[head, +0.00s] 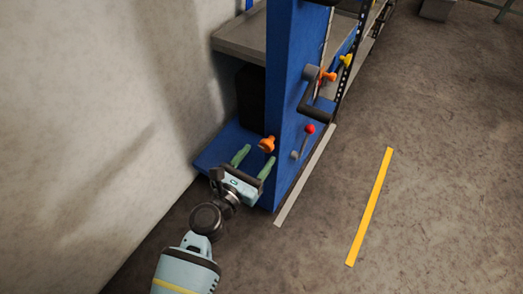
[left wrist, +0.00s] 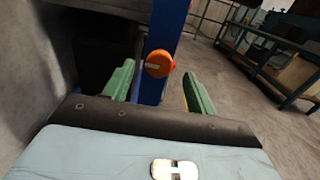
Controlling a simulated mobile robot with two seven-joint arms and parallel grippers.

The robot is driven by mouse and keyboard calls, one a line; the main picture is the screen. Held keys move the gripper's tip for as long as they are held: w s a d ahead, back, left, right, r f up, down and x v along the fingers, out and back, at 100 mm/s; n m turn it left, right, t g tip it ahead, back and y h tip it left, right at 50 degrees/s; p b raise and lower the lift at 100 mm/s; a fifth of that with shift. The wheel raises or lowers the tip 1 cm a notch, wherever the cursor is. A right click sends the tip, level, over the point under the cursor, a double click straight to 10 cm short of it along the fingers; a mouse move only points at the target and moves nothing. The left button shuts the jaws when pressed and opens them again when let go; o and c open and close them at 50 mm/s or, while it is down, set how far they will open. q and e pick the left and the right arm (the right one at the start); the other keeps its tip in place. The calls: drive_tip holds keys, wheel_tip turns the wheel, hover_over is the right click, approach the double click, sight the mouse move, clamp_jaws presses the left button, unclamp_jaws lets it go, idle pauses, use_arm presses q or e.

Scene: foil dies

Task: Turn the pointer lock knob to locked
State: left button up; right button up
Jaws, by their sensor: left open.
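The pointer lock knob is an orange round knob (head: 267,144) on the near face of the blue machine post (head: 286,90). In the left wrist view the knob (left wrist: 158,64) faces me, with a pale pointer line lying nearly level across it. My left gripper (head: 254,160) is open, its two green fingers pointing at the knob. In the left wrist view the fingers of my left gripper (left wrist: 158,88) stand to the left and right of the knob, apart from it, and nothing is between the pads. My right gripper is in neither view.
A red-knobbed lever (head: 310,129) and a dark crank handle (head: 315,106) stick out on the post's right side. A grey shelf (head: 238,36) lies behind it. A pale wall (head: 90,120) is close on the left. Floor beside the yellow stripe (head: 370,205) is clear.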

sight(265, 147)
use_arm(q)
drive_tip(key=shift+x, duration=1.6)
drive_tip(key=c, duration=1)
